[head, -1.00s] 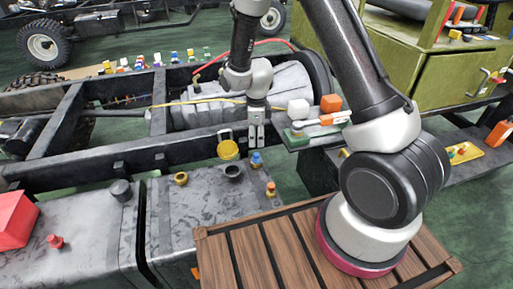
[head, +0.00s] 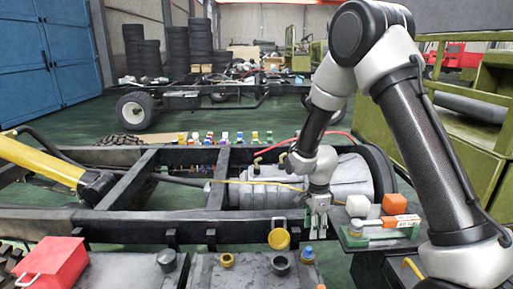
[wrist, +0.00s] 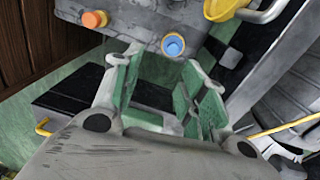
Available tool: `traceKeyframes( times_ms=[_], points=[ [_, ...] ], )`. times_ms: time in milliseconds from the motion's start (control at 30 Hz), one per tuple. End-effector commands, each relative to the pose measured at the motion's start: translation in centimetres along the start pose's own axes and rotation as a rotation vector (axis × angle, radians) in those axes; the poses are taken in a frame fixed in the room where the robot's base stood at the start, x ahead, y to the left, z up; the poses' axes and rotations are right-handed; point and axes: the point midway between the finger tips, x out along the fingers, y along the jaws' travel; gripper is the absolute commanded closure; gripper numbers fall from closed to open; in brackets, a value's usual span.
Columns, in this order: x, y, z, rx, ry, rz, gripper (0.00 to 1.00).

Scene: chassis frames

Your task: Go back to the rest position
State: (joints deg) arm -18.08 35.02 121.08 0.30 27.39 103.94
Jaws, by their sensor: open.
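My gripper (head: 319,221) hangs pointing down beside the chassis rail (head: 250,228), near the small green shelf at its right. In the wrist view its two green-padded fingers (wrist: 155,95) stand apart with nothing between them. My arm rises from the lower right and bends over at the top right of the head view. A blue-topped fitting (wrist: 173,45) and an orange cap (wrist: 94,19) lie beyond the fingertips in the wrist view.
White and orange blocks (head: 358,205) stand on the shelf to the right. A red box (head: 52,264) is at the lower left. A yellow cylinder (head: 40,163) reaches in from the left.

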Motion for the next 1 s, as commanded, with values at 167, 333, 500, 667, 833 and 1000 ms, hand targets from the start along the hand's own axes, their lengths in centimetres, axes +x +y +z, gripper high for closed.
traceKeyframes(
  times_ms=[167, 333, 500, 667, 833, 1000],
  points=[
    [-0.8, 4.8, -1.2, -0.468, 0.001, 0.128, 0.58],
    [-6.2, 8.6, -3.1, -0.902, -0.038, 0.153, 0.58],
    [-12.3, 12.5, -5.4, -1.238, -0.059, 0.116, 0.58],
    [-16.9, 16.1, -7.3, -1.450, -0.045, 0.055, 0.58],
    [-20.8, 19.9, -9.1, -1.586, 0.008, -0.025, 0.58],
    [-23.9, 23.4, -10.6, -1.611, 0.096, -0.119, 0.58]
  ],
)
